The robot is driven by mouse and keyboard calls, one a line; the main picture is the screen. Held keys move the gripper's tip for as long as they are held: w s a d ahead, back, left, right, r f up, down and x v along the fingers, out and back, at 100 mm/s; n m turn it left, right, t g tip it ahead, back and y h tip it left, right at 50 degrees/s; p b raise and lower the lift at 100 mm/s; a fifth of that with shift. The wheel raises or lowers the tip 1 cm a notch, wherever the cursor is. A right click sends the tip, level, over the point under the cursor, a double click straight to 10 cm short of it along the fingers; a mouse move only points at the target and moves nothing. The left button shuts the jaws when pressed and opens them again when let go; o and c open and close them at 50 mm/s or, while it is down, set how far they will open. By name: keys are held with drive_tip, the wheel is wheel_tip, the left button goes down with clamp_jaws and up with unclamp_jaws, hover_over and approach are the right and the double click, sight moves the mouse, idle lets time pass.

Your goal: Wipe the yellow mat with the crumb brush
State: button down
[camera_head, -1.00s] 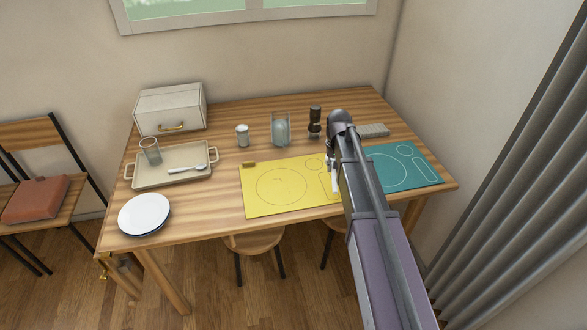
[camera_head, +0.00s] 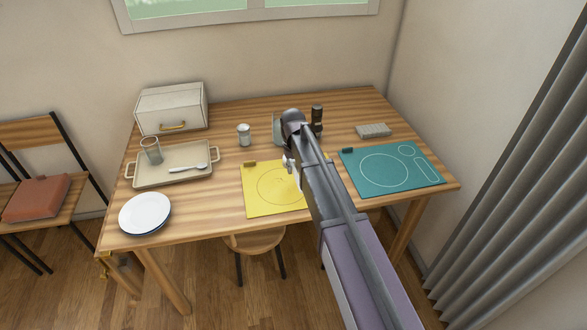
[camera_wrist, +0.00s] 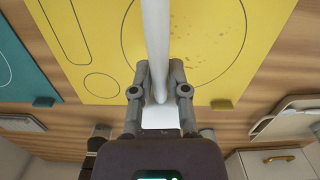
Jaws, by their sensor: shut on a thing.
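The yellow mat (camera_head: 258,203) lies flat near the table's front edge, partly hidden by my arm. In the wrist view, the yellow mat (camera_wrist: 262,25) fills much of the picture and has a patch of brown crumbs (camera_wrist: 205,45) inside its large circle outline. My gripper (camera_wrist: 159,74) is shut on a long white piece, seemingly the crumb brush (camera_wrist: 156,30), and is over the mat. In the head view my gripper (camera_head: 289,162) is small beside the arm. The brush's bristles are not visible, and I cannot tell whether it touches the mat.
A teal mat (camera_head: 360,160) lies right of my arm, with a grey block (camera_head: 373,130) behind it. A dark grinder (camera_head: 317,117) and a shaker (camera_head: 244,135) stand behind the yellow mat. A tray (camera_head: 143,181), plates (camera_head: 145,213) and a white box (camera_head: 170,108) are at left.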

sight(274, 193)
drive_tip(key=shift+f, duration=0.15)
idle(0.3)
drive_tip(key=shift+f+b, duration=2.85)
drive_tip(key=shift+b, duration=0.15)
drive_tip(key=shift+f+b, duration=1.05)
drive_tip(key=shift+a, duration=0.15)
drive_tip(key=shift+s+a+r, duration=0.1)
drive_tip(key=shift+s+a, duration=0.15)
drive_tip(key=shift+a, duration=0.55)
drive_tip(key=shift+s+a, duration=0.25)
drive_tip(key=shift+a, duration=0.5)
drive_tip(key=shift+a, duration=0.15)
drive_tip(key=shift+s+a, duration=0.25)
drive_tip(key=shift+a, duration=0.55)
drive_tip(key=shift+s+a, duration=0.25)
drive_tip(key=shift+a, duration=0.5)
